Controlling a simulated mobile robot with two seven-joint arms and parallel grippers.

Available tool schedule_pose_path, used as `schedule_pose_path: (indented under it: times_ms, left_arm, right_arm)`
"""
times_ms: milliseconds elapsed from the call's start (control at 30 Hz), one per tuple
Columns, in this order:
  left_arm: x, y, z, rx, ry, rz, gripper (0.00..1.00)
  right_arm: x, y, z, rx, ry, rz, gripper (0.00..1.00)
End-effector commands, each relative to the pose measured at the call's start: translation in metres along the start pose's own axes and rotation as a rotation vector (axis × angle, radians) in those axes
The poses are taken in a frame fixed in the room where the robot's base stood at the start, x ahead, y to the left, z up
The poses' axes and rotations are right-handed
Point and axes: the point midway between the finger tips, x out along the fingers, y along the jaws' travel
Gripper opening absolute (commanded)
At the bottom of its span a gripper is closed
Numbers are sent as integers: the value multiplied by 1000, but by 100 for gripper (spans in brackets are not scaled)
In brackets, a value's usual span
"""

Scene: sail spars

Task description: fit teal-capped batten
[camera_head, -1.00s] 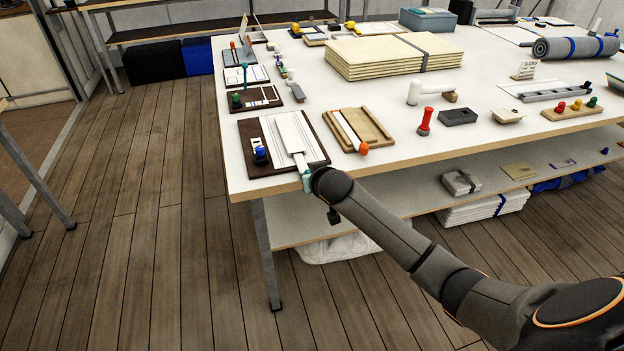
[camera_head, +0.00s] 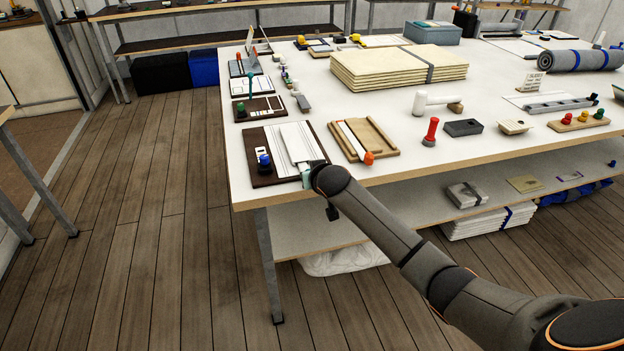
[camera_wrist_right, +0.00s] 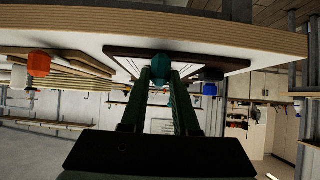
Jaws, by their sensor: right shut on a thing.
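The teal-capped batten's teal cap (camera_wrist_right: 160,60) sits between the fingers of my right gripper (camera_wrist_right: 160,70) in the right wrist view. In the head view my right gripper (camera_head: 313,172) is at the table's front edge, beside the near edge of a dark board (camera_head: 262,178) with a white sail panel (camera_head: 296,141) on it. It is shut on the batten, whose teal end (camera_head: 306,171) shows just left of my wrist. The batten points at the panel's near end; how far it reaches inside is hidden. My left gripper is not in view.
A blue-knobbed piece (camera_head: 264,160) stands on the board's left side. A wooden tray (camera_head: 379,146) with an orange-capped strip (camera_head: 369,158) lies just right. A red-handled tool (camera_head: 431,131) and a dark block (camera_head: 463,128) are farther right. The tabletop between them is clear.

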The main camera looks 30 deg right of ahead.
Motion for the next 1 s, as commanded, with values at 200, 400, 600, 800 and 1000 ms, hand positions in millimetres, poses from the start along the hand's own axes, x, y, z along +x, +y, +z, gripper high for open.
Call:
schedule_pose_path:
  times_ms: [200,400,600,800,1000]
  left_arm:
    - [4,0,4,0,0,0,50]
    - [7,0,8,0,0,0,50]
    - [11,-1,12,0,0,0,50]
    - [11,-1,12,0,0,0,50]
    - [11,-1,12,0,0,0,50]
  right_arm:
    - [8,0,-5,0,1,-1,0]
    - [15,0,-9,1,1,-1,0]
    - [21,0,-14,0,1,-1,0]
    - [24,0,-17,0,0,0,0]
    - [24,0,-16,0,0,0,51]
